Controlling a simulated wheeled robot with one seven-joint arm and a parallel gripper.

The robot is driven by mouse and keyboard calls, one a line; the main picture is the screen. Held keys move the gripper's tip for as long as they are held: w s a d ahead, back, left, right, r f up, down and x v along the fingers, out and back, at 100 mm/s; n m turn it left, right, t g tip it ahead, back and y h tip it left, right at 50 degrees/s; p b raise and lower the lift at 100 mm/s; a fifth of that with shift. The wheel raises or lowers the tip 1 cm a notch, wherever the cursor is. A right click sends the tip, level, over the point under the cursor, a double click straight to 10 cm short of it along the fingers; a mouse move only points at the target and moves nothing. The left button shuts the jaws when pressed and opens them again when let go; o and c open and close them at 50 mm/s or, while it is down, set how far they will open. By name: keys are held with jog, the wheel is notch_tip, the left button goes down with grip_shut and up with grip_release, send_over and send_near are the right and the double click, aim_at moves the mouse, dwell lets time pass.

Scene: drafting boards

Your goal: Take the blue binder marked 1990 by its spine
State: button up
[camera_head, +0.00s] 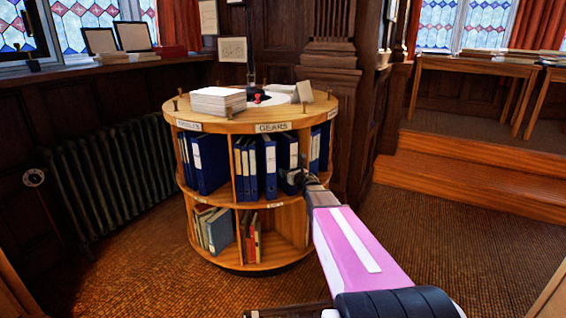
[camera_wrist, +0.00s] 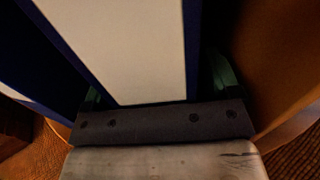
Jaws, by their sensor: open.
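Blue binders with white spine labels stand upright on the upper shelf of a round wooden bookcase (camera_head: 262,206). No year can be read on any of them. My gripper (camera_head: 291,181) is at the front of the middle compartment, low in front of its rightmost blue binder (camera_head: 287,152). In the wrist view, a blue binder spine with a wide pale label (camera_wrist: 125,45) lies between the two open, green-edged fingers of my gripper (camera_wrist: 155,88). One finger is on each side of it. Whether they touch it cannot be told. The finger tips are partly hidden in shadow.
Another blue binder (camera_wrist: 35,60) stands close on the left in the wrist view; a wooden divider (camera_wrist: 285,60) is on the right. A paper stack (camera_head: 218,100) lies on the bookcase top. A radiator (camera_head: 113,175) stands left; steps (camera_head: 475,175) rise at right.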

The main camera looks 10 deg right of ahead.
jog(key=c, duration=1.4)
jog(key=shift+r, duration=0.1)
